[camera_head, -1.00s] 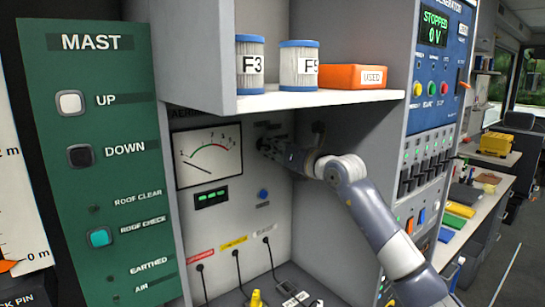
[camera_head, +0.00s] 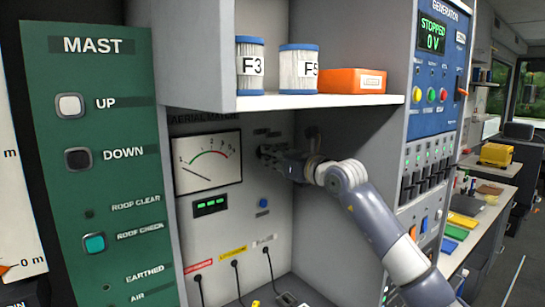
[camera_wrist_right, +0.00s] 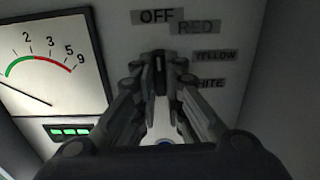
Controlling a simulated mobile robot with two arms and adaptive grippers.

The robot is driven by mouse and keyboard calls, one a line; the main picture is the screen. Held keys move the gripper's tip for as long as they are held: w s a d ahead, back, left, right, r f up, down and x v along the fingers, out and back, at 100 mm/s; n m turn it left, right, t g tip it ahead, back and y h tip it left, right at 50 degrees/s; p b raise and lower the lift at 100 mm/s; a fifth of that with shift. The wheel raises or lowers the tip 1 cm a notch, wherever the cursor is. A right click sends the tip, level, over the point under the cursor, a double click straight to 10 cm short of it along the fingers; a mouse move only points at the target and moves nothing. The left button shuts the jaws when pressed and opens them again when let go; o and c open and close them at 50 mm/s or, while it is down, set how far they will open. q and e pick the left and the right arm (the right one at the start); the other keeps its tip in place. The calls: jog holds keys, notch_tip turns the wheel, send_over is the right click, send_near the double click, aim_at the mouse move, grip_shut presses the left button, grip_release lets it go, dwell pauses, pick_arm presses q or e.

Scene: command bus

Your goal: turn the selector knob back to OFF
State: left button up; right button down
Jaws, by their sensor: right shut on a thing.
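The selector knob (camera_wrist_right: 160,63) is a small dark piece between my fingertips in the right wrist view, mostly hidden by them. The labels OFF (camera_wrist_right: 156,16), RED (camera_wrist_right: 196,27), YELLOW (camera_wrist_right: 215,55) and WHITE (camera_wrist_right: 208,82) run from above it down its right side. The visible dark piece looks roughly upright, below OFF, but I cannot tell its exact setting. My right gripper (camera_head: 270,153) is shut on the knob at the grey panel (camera_head: 222,235); its fingertips also show in the right wrist view (camera_wrist_right: 160,70). My left gripper is not in view.
A meter (camera_head: 208,163) is left of the gripper, with a blue button (camera_head: 263,203) below. A shelf (camera_head: 330,101) above holds two filters (camera_head: 298,70) and an orange box (camera_head: 352,82). Cables hang below. The generator panel (camera_head: 440,55) is to the right.

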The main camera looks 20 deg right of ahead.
jog(key=c, duration=1.7)
grip_release()
jog(key=shift+f, duration=0.1)
jog(key=v, duration=1.2)
